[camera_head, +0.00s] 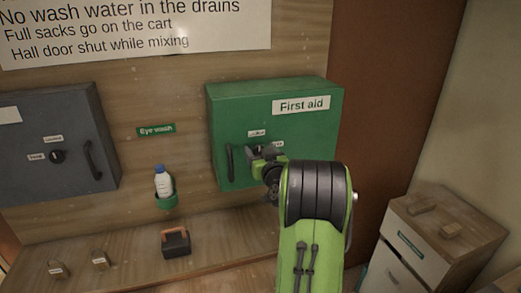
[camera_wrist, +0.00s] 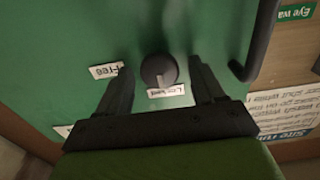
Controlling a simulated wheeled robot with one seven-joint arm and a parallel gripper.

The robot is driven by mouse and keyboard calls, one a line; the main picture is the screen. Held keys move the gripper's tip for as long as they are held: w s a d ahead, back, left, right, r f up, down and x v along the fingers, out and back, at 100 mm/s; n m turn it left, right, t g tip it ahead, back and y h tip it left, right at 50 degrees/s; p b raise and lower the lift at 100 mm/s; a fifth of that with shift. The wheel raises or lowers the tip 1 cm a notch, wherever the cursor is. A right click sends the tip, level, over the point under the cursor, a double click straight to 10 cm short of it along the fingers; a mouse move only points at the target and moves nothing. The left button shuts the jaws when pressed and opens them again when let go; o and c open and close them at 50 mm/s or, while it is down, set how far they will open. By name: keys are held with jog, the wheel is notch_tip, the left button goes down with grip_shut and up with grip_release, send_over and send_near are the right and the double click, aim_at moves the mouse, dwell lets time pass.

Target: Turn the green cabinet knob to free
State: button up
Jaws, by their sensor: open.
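The green first aid cabinet (camera_head: 240,105) hangs on the wall, and its door (camera_wrist: 75,35) fills much of the wrist view. Its round dark knob (camera_wrist: 158,70) shows in the wrist view. A pale mark on the knob points down in that picture, at the "Locked" label (camera_wrist: 166,91). The "Free" label (camera_wrist: 106,71) is to the knob's left there. My gripper (camera_wrist: 161,66) is open, one finger on each side of the knob, with gaps visible. In the head view my gripper (camera_head: 266,158) is at the door and mostly hides the knob.
The cabinet's dark handle (camera_head: 231,162) is left of the knob. A grey cabinet (camera_head: 85,110) with its own knob hangs further left. An eye wash bottle (camera_head: 163,182) stands between them. Padlocks (camera_head: 58,269) and a dark box (camera_head: 175,243) lie on the shelf below.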

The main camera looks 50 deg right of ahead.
grip_shut()
dwell(0.5)
jog(key=m+b, duration=0.2)
jog(key=m, duration=0.2)
jog(key=shift+f, duration=0.1)
jog(key=m+b, duration=0.2)
jog(key=m, duration=0.2)
jog(key=shift+s+d+m, duration=0.1)
jog(key=shift+m, duration=0.2)
jog(key=m, duration=0.9)
jog(key=shift+d+f, duration=0.1)
jog(key=shift+m, duration=0.3)
